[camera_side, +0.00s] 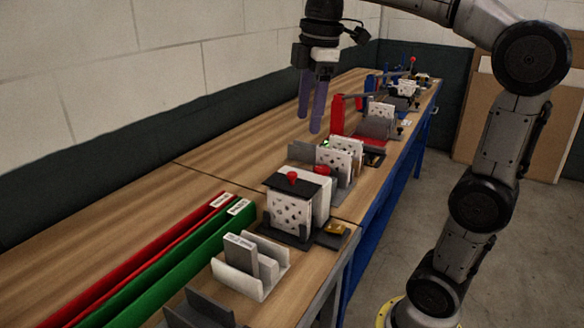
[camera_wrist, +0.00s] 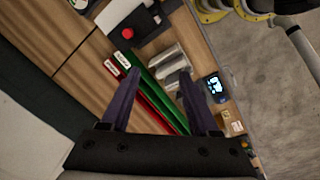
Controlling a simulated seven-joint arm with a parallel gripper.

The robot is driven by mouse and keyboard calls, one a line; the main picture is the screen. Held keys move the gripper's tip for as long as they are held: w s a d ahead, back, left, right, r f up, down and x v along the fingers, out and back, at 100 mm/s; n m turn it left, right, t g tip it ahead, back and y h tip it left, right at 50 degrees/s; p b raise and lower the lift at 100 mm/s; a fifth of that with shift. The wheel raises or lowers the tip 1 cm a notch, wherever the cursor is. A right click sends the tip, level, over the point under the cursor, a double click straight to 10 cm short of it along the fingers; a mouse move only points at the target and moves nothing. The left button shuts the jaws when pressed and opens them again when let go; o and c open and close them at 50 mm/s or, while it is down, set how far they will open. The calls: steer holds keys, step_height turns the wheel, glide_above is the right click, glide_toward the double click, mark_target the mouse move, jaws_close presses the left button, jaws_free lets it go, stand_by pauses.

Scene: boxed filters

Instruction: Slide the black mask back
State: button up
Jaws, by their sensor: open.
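The black mask (camera_side: 306,188) is a dark flat plate with a red knob (camera_side: 292,176). It lies on top of a white perforated boxed filter (camera_side: 290,212) in a dark fixture, in the middle of the side view. In the wrist view the mask (camera_wrist: 142,22) and its red knob (camera_wrist: 128,33) show near the top, beyond the fingertips. My gripper (camera_side: 311,118) hangs above the bench, up and behind the mask, touching nothing. Its two purple fingers (camera_wrist: 160,74) are apart and empty.
Red (camera_side: 160,248) and green (camera_side: 180,262) long bins lie at the front left. A light grey holder (camera_side: 240,282) with grey blocks stands in front of the fixture. More filters in holders (camera_side: 342,158) and a red post (camera_side: 337,115) stand behind.

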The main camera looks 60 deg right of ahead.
mark_target(292, 173)
steer(key=w+d+f+m+g, duration=0.1)
steer(key=w+d+f+g, duration=0.1)
steer(key=w+d+f, duration=0.4)
steer(key=f, duration=0.3)
steer(key=w+f, duration=0.1)
steer(key=f, duration=0.3)
steer(key=d+f, duration=0.1)
steer(key=f, duration=0.3)
steer(key=shift+w+f, duration=0.15)
steer(key=shift+w, duration=0.2)
steer(key=shift+c, duration=0.2)
jaws_close()
stand_by(0.8)
